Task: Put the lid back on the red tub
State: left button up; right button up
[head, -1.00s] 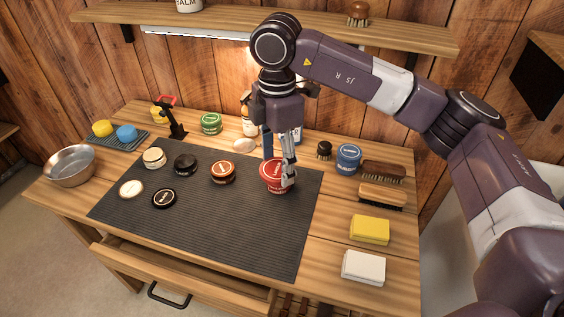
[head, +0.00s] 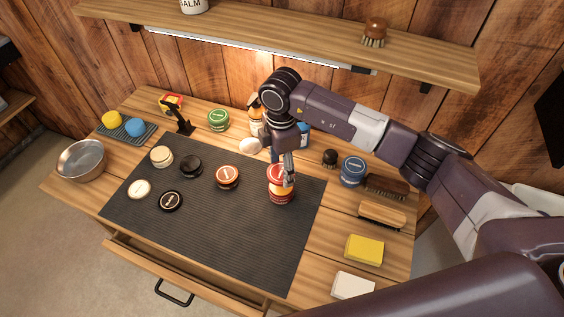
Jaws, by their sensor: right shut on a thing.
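The red tub (head: 281,197) stands upright on the right part of the dark ribbed mat (head: 235,235). My right gripper (head: 288,180) points down over it from the back and is shut on the red lid (head: 278,170). The lid shows at the top of the tub, with a pale orange band visible beneath it. The fingers cover its right side. I cannot tell whether the lid touches the rim or is a little above it. My left gripper is not in view.
An orange-brown tub (head: 228,177), a black tub (head: 190,166) and a cream tub (head: 161,156) stand left on the mat. A cream disc (head: 139,189) and a black disc (head: 171,201) lie in front. Brushes, a blue tin (head: 353,171) and a yellow sponge (head: 364,249) are right.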

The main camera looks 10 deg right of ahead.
aim_at(281, 172)
jog(key=shift+f+b, duration=0.4)
jog(key=shift+f, duration=0.3)
jog(key=shift+f+b, duration=0.55)
jog(key=shift+f, duration=0.3)
jog(key=shift+f+b, duration=1.05)
jog(key=shift+f, duration=0.4)
jog(key=o, duration=0.9)
jog(key=shift+c, duration=0.2)
jog(key=shift+r, duration=0.1)
notch_tip(281, 172, up, 12)
jog(key=shift+f, duration=0.1)
